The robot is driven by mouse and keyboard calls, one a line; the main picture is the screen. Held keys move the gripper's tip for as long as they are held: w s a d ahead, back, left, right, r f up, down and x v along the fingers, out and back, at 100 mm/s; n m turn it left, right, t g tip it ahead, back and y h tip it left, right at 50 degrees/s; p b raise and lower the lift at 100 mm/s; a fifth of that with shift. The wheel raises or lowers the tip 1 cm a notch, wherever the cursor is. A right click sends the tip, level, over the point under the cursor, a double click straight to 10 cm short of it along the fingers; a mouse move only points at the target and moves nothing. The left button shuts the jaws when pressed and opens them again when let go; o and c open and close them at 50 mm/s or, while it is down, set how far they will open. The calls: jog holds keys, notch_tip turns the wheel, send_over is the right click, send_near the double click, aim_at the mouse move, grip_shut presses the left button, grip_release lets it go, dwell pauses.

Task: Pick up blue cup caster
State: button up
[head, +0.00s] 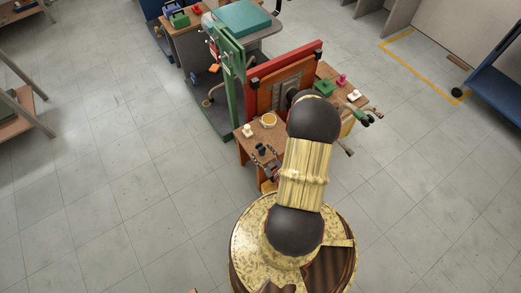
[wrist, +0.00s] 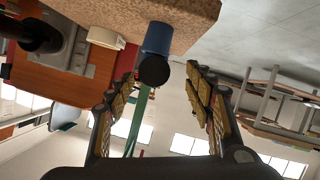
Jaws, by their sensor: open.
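The blue cup caster (wrist: 157,38) is at the edge of a speckled brown tabletop (wrist: 195,12) in the wrist view, its dark round end (wrist: 154,71) toward me. My gripper (wrist: 161,72) is open, with one finger on each side of the caster and a gap to both. The fingers do not appear to touch it. In the head view a small dark blue piece (head: 261,149) on the near table is probably this caster. My arm hides most of my gripper there.
The floor (head: 120,160) at left is clear.

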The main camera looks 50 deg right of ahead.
jog(key=x, duration=0.1)
jog(key=b+x, duration=0.1)
jog(key=x, duration=0.1)
jog(key=b+x, duration=0.1)
jog(key=x, duration=0.1)
jog(key=shift+d+r, duration=0.25)
jog(key=shift+r, duration=0.05)
jog(key=shift+c, duration=0.3)
jog(key=shift+s, duration=0.1)
jog(key=c, duration=1.1)
jog(key=shift+r, duration=0.1)
jog(key=shift+c, duration=0.7)
